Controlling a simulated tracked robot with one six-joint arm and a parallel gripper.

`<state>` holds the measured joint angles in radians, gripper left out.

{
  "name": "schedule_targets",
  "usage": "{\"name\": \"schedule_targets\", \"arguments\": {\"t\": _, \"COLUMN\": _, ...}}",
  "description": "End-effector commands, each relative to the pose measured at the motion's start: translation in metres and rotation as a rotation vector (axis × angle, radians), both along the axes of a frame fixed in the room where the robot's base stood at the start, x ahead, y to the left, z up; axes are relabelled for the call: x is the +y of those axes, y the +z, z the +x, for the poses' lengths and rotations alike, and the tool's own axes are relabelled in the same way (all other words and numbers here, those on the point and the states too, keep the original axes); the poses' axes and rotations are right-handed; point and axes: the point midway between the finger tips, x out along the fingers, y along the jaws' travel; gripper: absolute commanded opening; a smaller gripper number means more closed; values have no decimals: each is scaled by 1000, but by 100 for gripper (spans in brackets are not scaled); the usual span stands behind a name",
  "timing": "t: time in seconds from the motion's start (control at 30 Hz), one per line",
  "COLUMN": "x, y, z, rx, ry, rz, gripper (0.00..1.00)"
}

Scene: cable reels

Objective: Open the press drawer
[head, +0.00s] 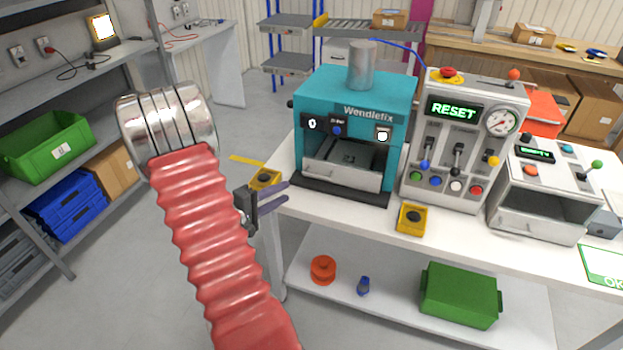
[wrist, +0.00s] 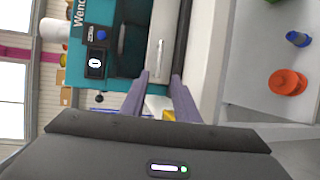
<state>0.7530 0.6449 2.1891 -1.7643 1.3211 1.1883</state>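The teal press (head: 312,91) marked Wendlefix stands on the white bench. Its pale grey drawer front (head: 343,178) sits low in the press opening, above a dark base, and looks pushed in. In the wrist view the drawer front (wrist: 166,30) stands ahead of my fingers, with a small handle on its face. My gripper (head: 288,191) is left of the press at the bench's front left corner, apart from the drawer. In the wrist view my gripper (wrist: 158,78) has its two fingers apart with nothing held between them.
A grey control panel (head: 466,140) reading RESET and a grey box unit (head: 535,222) stand right of the press. Yellow button boxes (head: 412,219) sit on the bench. A green bin (head: 460,295) is on the lower shelf. The floor left of the bench is clear.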

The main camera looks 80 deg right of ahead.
Motion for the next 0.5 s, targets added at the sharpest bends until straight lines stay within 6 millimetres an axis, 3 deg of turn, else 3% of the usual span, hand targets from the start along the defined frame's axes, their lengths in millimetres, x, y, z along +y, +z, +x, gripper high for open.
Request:
{"name": "schedule_targets", "arguments": {"t": 0.27, "x": -1, "y": 0, "z": -1, "rx": 0, "ry": -1, "rz": 1, "gripper": 28}}
{"name": "schedule_targets", "arguments": {"t": 0.5, "x": -17, "y": -4, "z": -10, "rx": 0, "ry": -3, "rz": 1, "gripper": 28}}
